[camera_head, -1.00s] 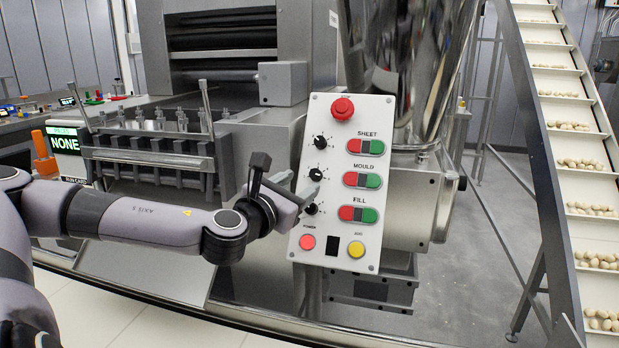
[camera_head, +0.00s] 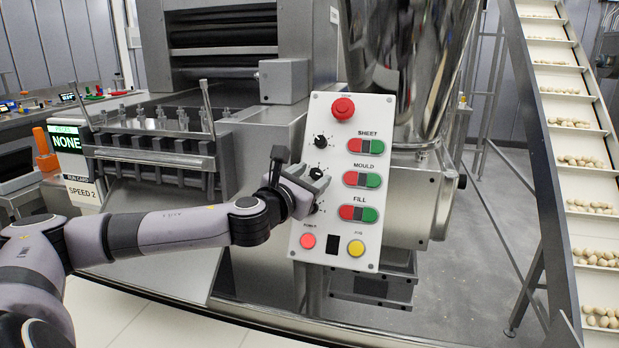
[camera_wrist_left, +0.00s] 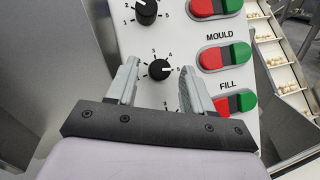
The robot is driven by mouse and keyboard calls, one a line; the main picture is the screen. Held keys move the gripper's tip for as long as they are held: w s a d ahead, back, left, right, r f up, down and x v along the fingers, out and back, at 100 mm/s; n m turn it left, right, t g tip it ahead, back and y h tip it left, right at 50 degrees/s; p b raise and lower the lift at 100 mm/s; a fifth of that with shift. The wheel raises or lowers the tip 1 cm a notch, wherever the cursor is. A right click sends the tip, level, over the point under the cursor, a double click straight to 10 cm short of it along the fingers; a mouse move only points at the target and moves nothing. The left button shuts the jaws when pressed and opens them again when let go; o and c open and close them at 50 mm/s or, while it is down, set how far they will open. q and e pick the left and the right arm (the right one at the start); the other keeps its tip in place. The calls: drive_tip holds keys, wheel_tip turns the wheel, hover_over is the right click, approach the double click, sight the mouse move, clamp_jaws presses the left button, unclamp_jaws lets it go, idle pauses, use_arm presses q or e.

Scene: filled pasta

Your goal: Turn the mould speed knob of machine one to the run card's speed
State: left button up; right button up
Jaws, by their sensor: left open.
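The mould speed knob (camera_wrist_left: 158,69) is black and round, beside a printed number scale on the white control panel (camera_wrist_left: 100,20). It sits between the two open fingers of my left gripper (camera_wrist_left: 159,72) in the left wrist view, with no clear contact. In the head view my left gripper (camera_head: 313,178) is at the panel and partly hides the knob. The exact pointer setting is too small to read surely. The run card (camera_head: 85,192) at the left reads SPEED 2. My right gripper is not in view.
The sheet knob (camera_head: 321,141) is above and the fill knob (camera_head: 314,208) below, close to my gripper. Red and green button pairs (camera_head: 362,179) and a red emergency button (camera_head: 343,109) share the panel. A conveyor (camera_head: 565,140) rises at the right.

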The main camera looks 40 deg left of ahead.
use_arm(q)
clamp_jaws()
